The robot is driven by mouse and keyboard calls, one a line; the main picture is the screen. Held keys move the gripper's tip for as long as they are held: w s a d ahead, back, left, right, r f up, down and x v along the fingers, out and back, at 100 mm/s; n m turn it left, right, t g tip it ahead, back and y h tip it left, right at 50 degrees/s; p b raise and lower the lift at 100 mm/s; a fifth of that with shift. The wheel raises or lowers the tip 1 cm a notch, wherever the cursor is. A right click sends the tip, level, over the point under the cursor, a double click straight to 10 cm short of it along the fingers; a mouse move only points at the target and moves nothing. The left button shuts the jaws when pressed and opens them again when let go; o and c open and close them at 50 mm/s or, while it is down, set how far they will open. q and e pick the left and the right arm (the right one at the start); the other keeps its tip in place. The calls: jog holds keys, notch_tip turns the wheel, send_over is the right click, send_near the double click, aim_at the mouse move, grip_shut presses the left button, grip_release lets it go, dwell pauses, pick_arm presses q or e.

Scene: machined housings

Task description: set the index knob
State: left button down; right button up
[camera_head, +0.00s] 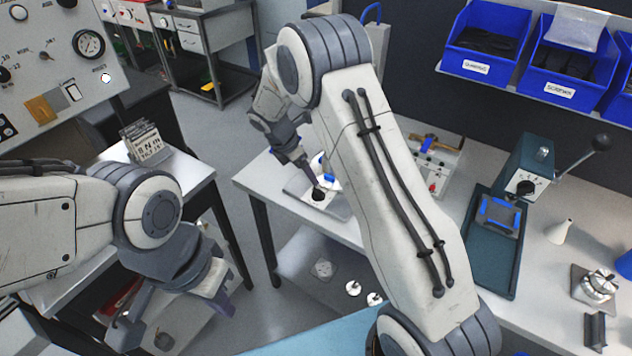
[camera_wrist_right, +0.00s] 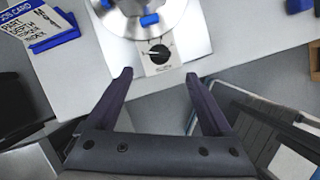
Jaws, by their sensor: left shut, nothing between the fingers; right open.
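The index knob (camera_wrist_right: 158,54) is black with a white pointer line, on a pale marked plate in front of a round metal table with blue pieces (camera_wrist_right: 150,20). In the right wrist view its pointer is turned to the left. In the head view the knob (camera_head: 318,194) is small and dark, just below my right gripper (camera_head: 308,178). My right gripper is open and empty; in the wrist view its fingers (camera_wrist_right: 158,77) are spread on either side, short of the knob and apart from it. My left gripper (camera_head: 221,304) is shut and empty at the lower left, away from the knob.
A job card (camera_wrist_right: 35,25) on a blue holder stands left of the fixture. A press with a lever (camera_head: 524,165) and a teal base stands on the bench at right. Blue bins (camera_head: 486,40) are on a shelf behind. A gauge panel (camera_head: 60,50) is at upper left.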

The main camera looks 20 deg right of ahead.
aim_at(318, 189)
jog(key=p+x, duration=0.2)
jog(key=x, duration=0.8)
jog(key=shift+d+f, duration=0.1)
jog(key=shift+f, duration=0.1)
grip_shut()
